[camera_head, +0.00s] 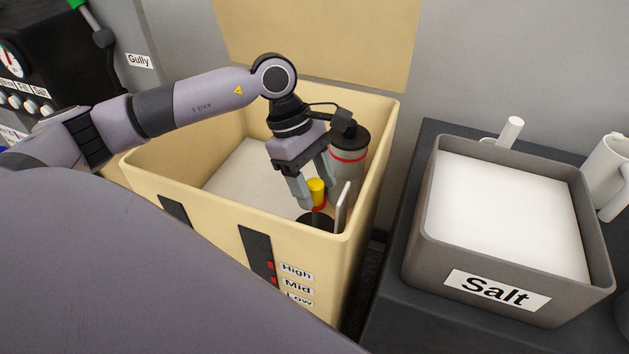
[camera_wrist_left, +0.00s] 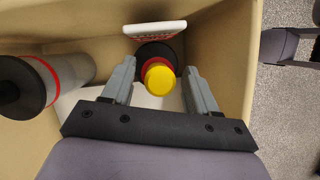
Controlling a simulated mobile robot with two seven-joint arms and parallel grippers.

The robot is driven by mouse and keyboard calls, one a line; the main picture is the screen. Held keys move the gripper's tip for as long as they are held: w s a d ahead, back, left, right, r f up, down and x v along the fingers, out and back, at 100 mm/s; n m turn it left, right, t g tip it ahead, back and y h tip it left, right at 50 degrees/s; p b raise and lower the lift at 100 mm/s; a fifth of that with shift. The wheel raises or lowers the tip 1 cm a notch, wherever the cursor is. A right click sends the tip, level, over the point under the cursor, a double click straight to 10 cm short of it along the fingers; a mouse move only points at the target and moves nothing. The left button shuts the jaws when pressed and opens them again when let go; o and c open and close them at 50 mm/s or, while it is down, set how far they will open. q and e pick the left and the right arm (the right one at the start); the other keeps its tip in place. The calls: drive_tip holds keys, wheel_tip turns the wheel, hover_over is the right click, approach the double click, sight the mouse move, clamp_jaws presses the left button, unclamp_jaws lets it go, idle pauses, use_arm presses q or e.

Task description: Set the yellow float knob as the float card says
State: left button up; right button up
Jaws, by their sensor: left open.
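The yellow float knob (camera_head: 317,188) stands inside the tan tank, with a red part under it and a dark round base (camera_head: 316,221) below. My left gripper (camera_head: 318,199) reaches down into the tank, its fingers open on either side of the knob. In the left wrist view the yellow knob (camera_wrist_left: 160,79) lies between the fingertips of my left gripper (camera_wrist_left: 157,80), with gaps visible on both sides. A white card (camera_wrist_left: 154,30) stands beside the knob at the tank wall; it shows edge-on in the head view (camera_head: 343,207). Its writing is too small to read. My right gripper is not in view.
The tan tank (camera_head: 215,232) has High, Mid and Low labels (camera_head: 297,286) on its front. A grey cylinder with a red band (camera_head: 349,155) stands close behind the gripper. A Salt bin (camera_head: 425,225) and a white mug (camera_head: 606,175) are on the right.

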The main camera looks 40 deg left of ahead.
use_arm(q)
drive_tip(key=v, duration=0.7)
drive_tip(key=shift+a, duration=0.1)
idle(0.4)
